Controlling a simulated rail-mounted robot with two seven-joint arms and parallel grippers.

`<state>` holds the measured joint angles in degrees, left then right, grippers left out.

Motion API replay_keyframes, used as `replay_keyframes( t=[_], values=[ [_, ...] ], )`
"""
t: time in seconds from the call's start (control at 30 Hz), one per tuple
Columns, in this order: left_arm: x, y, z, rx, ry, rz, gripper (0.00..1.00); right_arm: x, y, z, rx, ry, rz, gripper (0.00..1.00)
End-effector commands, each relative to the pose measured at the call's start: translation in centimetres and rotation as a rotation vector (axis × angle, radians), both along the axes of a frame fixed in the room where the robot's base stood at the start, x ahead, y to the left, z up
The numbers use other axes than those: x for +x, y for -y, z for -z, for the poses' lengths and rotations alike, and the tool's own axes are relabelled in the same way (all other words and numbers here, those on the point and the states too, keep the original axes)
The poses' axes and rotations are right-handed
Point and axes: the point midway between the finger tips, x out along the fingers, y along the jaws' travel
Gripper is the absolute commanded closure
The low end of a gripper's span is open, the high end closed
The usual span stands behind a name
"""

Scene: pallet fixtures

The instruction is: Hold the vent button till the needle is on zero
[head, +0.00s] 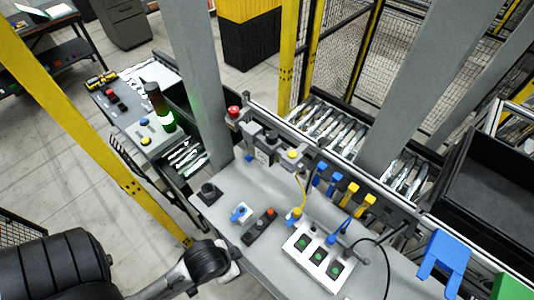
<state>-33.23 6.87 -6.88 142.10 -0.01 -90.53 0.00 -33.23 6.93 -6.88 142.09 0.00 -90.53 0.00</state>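I cannot make out a gauge needle or tell for sure which control is the vent button. On the grey bench (222,208) stand a small dark box with an orange-red button (270,212), a white box with a blue part on top (240,213) and a dark block with a round black top (208,191). My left arm comes in from the lower left. Its dark end (207,260) is beside the bench's near left edge, apart from these controls. No gripper fingers can be made out there. My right gripper is out of view.
A light panel with three green-marked dark squares (317,256) lies on the bench. Blue and yellow pieces hang along the rail behind it, near a red mushroom button (234,112). A grey post (205,100) rises at the back left. A black bin (490,190) stands right.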

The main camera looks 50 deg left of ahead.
Motion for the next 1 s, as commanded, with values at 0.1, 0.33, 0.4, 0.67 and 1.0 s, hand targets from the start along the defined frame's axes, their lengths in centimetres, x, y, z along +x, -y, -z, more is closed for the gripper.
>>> replay_keyframes(
  t=[0.1, 0.33, 0.4, 0.67, 1.0],
  values=[
    [0.00, 0.00, 0.00, 0.000, 0.000, 0.000, 0.31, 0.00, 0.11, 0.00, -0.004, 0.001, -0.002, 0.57],
    [0.00, 0.00, 0.00, 0.000, 0.000, 0.000, 0.31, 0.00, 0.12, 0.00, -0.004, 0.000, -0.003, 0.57],
    [0.00, -0.01, 0.00, 0.000, 0.000, 0.000, 0.31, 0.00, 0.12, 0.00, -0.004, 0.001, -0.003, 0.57],
    [0.01, 0.00, 0.00, 0.000, 0.000, 0.000, 0.31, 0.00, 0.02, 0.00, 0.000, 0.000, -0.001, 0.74],
    [0.01, 0.00, 0.00, 0.000, 0.000, 0.000, 0.31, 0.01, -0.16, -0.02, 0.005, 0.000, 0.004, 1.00]
  ],
)
